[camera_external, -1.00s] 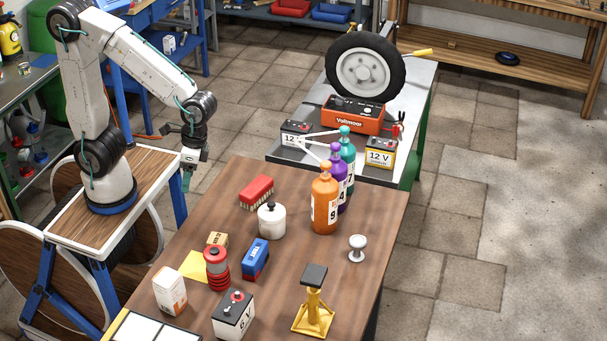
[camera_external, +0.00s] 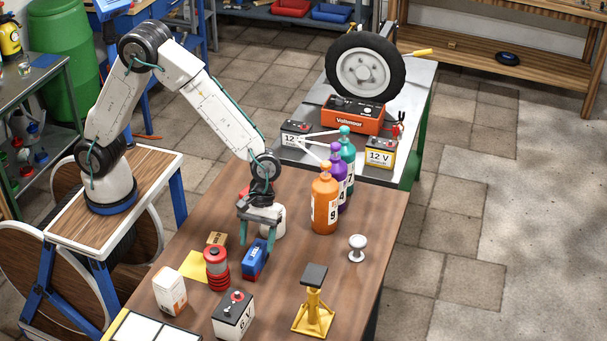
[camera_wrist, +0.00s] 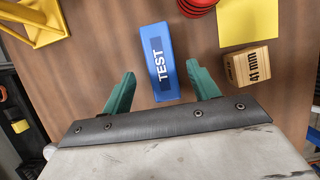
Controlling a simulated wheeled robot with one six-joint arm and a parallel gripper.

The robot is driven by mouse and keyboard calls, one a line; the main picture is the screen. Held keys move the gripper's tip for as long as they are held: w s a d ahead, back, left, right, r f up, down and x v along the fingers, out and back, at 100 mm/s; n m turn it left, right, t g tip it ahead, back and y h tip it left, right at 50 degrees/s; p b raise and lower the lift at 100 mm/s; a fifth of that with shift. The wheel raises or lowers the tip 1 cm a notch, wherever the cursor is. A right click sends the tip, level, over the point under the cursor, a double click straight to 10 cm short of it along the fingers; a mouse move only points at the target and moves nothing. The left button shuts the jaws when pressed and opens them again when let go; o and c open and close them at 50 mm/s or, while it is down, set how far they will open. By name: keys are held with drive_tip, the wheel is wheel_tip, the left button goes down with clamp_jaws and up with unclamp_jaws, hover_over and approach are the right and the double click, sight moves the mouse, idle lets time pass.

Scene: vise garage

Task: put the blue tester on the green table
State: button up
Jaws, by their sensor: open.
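The blue tester (camera_external: 254,259) lies on the brown wooden table (camera_external: 370,205). In the wrist view the blue tester (camera_wrist: 160,62), marked TEST, lies ahead of and between the two green fingers. My gripper (camera_external: 258,245) is open and points down over the tester; its open fingers also show in the wrist view (camera_wrist: 162,85). No contact with the tester is visible. The green table (camera_external: 421,105) stands behind the brown table, with its green side showing and a grey top.
Three bottles (camera_external: 325,200) stand toward the green table, which holds batteries, a red Voltmaar unit (camera_external: 352,116) and a wheel (camera_external: 365,70).

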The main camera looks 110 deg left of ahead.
sight(255, 252)
drive_tip(key=x, duration=0.5)
drive_tip(key=shift+s+d+f, duration=0.1)
drive_tip(key=shift+d+f, duration=0.15)
drive_tip(key=shift+f, duration=0.05)
drive_tip(key=c, duration=1.3)
drive_tip(key=shift+o, duration=0.2)
drive_tip(key=shift+r, duration=0.15)
